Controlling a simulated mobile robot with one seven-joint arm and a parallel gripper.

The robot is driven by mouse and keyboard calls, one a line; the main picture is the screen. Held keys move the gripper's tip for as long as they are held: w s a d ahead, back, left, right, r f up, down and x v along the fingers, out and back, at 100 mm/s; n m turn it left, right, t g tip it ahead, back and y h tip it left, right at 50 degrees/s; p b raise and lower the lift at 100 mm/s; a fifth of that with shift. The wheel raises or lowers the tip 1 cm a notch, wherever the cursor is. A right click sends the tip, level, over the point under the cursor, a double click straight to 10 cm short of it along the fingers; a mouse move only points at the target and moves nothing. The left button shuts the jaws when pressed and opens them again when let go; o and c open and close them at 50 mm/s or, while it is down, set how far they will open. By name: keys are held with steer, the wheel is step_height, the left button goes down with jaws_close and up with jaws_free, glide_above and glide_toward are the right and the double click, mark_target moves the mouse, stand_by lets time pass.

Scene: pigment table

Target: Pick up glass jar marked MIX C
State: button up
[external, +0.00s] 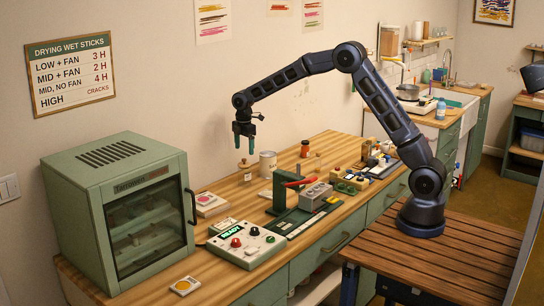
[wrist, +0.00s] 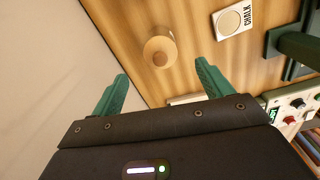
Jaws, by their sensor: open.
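A small jar with a round wooden lid (external: 244,172) stands on the wooden worktop near the wall; its label is too small to read, so I cannot tell if it says MIX C. My gripper (external: 244,142) points down above this jar, its green fingers apart and empty. In the wrist view, the round wooden lid (wrist: 160,50) lies between and slightly beyond the two open fingertips (wrist: 161,70). The lid hides most of the jar there. I see no contact between fingers and jar.
A green press with a red lever (external: 283,190) is in front. A green drying cabinet (external: 120,210) stands at the left, a control box (external: 245,243) in front. The wall (wrist: 50,60) is close behind the jar.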

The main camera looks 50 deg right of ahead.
mark_target(244, 164)
steer(key=shift+w+a+f, duration=0.1)
steer(key=shift+w+f, duration=0.05)
steer(key=shift+f, duration=5.5)
steer(key=c, duration=1.2)
